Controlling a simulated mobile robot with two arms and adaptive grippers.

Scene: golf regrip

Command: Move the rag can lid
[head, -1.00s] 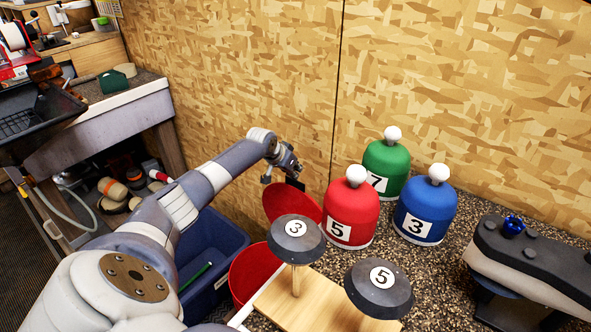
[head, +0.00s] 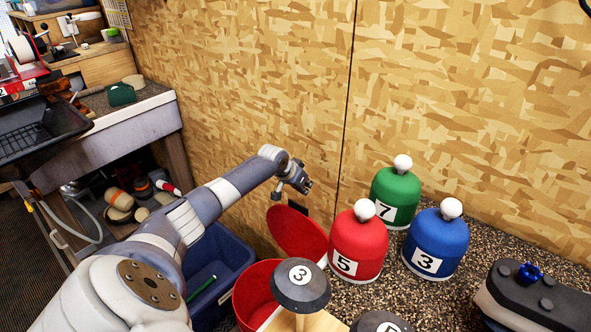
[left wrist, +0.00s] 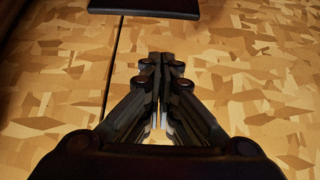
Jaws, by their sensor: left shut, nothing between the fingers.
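The red rag can lid (head: 297,236) stands open, tilted up against the wooden wall behind its can. A dark tab (head: 298,208) is at its upper edge. The red rag can (head: 256,292) is open below it, partly hidden by a number 3 knob. My left gripper (head: 306,188) is just above the lid's tab, apparently apart from it. In the left wrist view its fingers (left wrist: 160,60) are together with nothing between them. A dark flat piece (left wrist: 145,5) shows at that view's top edge; I cannot tell if it is the tab. My right gripper is not in view.
Red (head: 357,245), green (head: 396,195) and blue (head: 436,242) numbered covers with white knobs stand on the speckled counter to the right. A blue bin (head: 213,262) is left of the can. The wooden wall (head: 240,90) is close behind my left gripper.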

